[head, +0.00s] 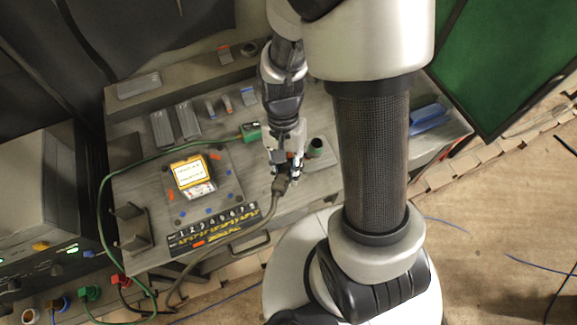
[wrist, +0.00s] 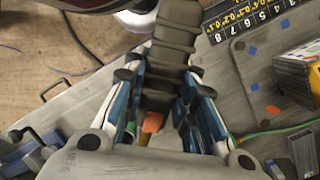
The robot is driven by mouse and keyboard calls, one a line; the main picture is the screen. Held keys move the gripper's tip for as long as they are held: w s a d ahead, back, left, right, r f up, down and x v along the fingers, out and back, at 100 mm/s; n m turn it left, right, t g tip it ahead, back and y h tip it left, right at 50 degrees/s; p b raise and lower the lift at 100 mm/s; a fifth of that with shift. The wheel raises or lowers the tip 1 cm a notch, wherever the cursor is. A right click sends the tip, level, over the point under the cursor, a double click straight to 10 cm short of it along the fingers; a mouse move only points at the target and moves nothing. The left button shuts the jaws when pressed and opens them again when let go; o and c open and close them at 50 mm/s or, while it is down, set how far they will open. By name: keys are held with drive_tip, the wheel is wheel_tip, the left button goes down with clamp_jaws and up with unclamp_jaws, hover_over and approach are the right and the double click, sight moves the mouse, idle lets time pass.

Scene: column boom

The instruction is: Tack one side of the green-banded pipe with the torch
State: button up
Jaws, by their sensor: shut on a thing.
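The torch (head: 279,187) is dark grey, with its cable leaving toward the lower left of the head view. My gripper (head: 287,168) is shut on the torch above the front part of the workbench. In the wrist view the ribbed torch (wrist: 177,38) runs between the two blue-and-white fingers (wrist: 163,92), and a small orange part (wrist: 152,122) shows between them. The green-banded pipe (head: 315,147) stands upright on a grey plate (head: 324,162), just right of my gripper. The torch's tip is hidden, so I cannot tell whether it touches the pipe.
A green clamp (head: 251,132) on a green cable lies left of my gripper. A yellow-and-white box (head: 187,172) sits on a plate on the workbench (head: 140,187). A numbered strip (head: 212,230) lies near the front edge. Blue trays (head: 428,117) are at the right.

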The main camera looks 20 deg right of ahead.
drive_tip(key=shift+s+a+r+p, duration=0.1)
drive_tip(key=shift+a+r+p, duration=0.1)
drive_tip(key=shift+r+p, duration=0.9)
drive_tip(key=shift+s+a+r+p, duration=0.1)
drive_tip(key=shift+a+r+p, duration=0.1)
drive_tip(key=shift+r+p, duration=0.85)
drive_tip(key=shift+r+b, duration=0.25)
drive_tip(key=shift+b, duration=0.1)
drive_tip(key=shift+f, duration=0.1)
